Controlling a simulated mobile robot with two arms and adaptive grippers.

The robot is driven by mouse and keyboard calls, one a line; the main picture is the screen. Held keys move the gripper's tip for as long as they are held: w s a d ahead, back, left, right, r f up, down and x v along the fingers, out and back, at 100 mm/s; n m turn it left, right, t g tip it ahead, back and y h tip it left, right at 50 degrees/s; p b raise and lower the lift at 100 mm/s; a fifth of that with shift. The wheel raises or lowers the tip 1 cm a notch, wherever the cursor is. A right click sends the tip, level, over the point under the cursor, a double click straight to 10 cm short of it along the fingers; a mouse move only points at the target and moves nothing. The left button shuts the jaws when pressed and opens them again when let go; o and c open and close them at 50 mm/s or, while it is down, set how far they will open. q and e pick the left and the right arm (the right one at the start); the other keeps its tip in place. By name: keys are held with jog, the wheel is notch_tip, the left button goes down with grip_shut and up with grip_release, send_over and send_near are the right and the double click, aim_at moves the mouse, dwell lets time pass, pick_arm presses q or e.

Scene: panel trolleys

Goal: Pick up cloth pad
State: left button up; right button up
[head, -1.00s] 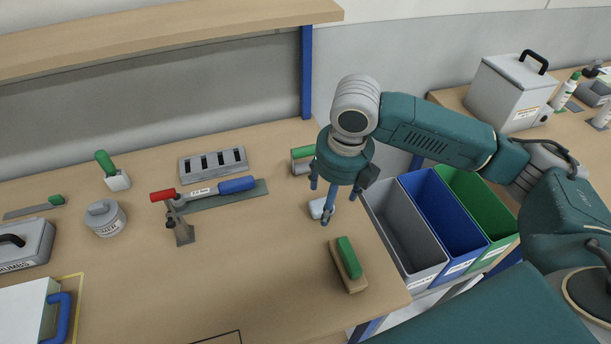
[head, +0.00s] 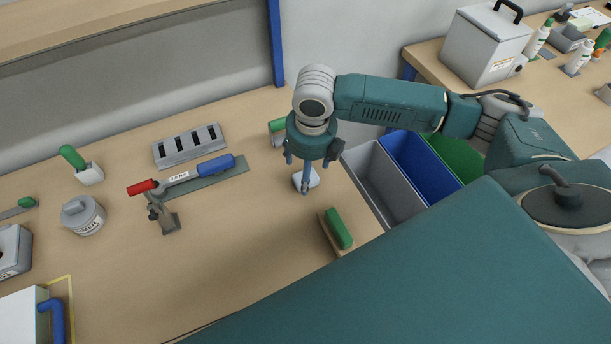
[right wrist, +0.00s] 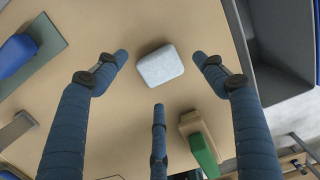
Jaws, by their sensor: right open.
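The cloth pad is a small pale grey-white rounded block (right wrist: 160,66) lying flat on the workbench. In the head view the pad (head: 313,178) is partly hidden behind a finger of my right gripper (head: 306,186). In the right wrist view my right gripper (right wrist: 160,74) is open, its blue fingers spread. Two fingertips lie to the left and right of the pad and a third lies below it in the picture. Nothing is between the fingers in their grip, and the pad looks untouched. My left gripper is not in view.
A green-handled wooden brush (head: 336,230) lies close to the pad. A green roller (head: 278,131) is behind the gripper. Grey, blue and green bins (head: 378,185) stand beyond the bench's right edge.

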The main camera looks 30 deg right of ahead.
jog(key=shift+w+f, duration=0.2)
jog(key=shift+f, duration=1.15)
jog(key=c, duration=1.2)
jog(key=shift+c, duration=0.3)
jog(key=shift+r, duration=0.15)
notch_tip(320, 180, up, 20)
jog(key=b, duration=0.2)
